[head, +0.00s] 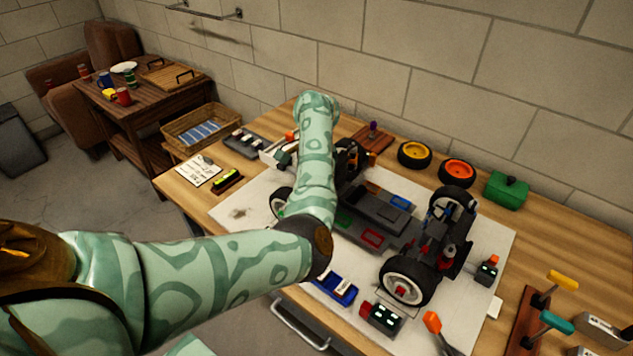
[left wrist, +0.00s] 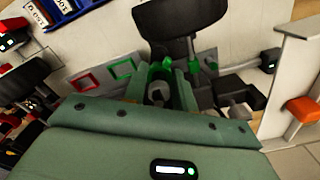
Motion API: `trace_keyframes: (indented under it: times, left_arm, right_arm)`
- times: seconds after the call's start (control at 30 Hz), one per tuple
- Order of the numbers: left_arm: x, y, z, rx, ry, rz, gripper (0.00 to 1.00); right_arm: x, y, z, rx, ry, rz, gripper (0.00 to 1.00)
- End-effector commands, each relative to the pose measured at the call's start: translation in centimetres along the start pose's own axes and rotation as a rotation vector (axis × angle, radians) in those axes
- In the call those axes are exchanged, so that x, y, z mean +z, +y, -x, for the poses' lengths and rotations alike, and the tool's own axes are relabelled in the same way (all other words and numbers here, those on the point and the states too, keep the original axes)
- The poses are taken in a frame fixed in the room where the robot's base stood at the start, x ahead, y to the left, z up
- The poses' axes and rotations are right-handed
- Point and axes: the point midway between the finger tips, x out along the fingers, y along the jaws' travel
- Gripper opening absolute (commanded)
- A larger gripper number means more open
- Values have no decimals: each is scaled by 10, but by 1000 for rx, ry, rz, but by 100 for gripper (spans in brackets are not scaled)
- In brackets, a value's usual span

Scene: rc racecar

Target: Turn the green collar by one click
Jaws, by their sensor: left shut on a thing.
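The racecar (head: 375,215) stands on a white mat on the workbench, wheels on the mat. My left arm reaches across its left end and hides most of that end and the gripper in the head view. In the left wrist view my left gripper (left wrist: 163,82) is shut on a small green part, the green collar (left wrist: 166,66), beside a black wheel. A grey round part shows between the fingers. The fingers hide much of the collar, so its exact angle cannot be told. My right gripper is not in view.
A blue tray (head: 335,290) and a dark device with lit display (head: 382,318) lie at the mat's front. Handled tools stand at the right.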

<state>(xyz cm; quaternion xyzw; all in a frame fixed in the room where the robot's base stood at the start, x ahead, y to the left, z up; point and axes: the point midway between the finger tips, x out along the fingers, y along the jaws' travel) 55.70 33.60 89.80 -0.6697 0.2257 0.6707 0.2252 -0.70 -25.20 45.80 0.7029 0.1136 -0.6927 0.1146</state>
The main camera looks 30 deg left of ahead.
Motion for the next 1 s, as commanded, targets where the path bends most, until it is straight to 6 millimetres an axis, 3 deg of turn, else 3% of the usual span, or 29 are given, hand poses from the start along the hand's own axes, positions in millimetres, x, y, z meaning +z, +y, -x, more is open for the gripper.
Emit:
trace_keyframes:
  times: [0.37,0.4,0.47,0.5,0.8,1.0]
  left_arm:
    - [-1,0,1,-1,3,-6,4]
    - [-1,0,1,-1,3,-6,30]
    - [-1,0,1,-1,3,-6,47]
    - [-1,0,1,-1,3,-6,49]
    - [0,0,4,-1,2,-5,49]
    - [-1,-1,40,-5,6,-5,49]
  right_arm:
    - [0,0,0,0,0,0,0]
    - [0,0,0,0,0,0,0]
    - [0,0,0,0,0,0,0]
    - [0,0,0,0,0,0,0]
    - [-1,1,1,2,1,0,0]
    - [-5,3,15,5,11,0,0]
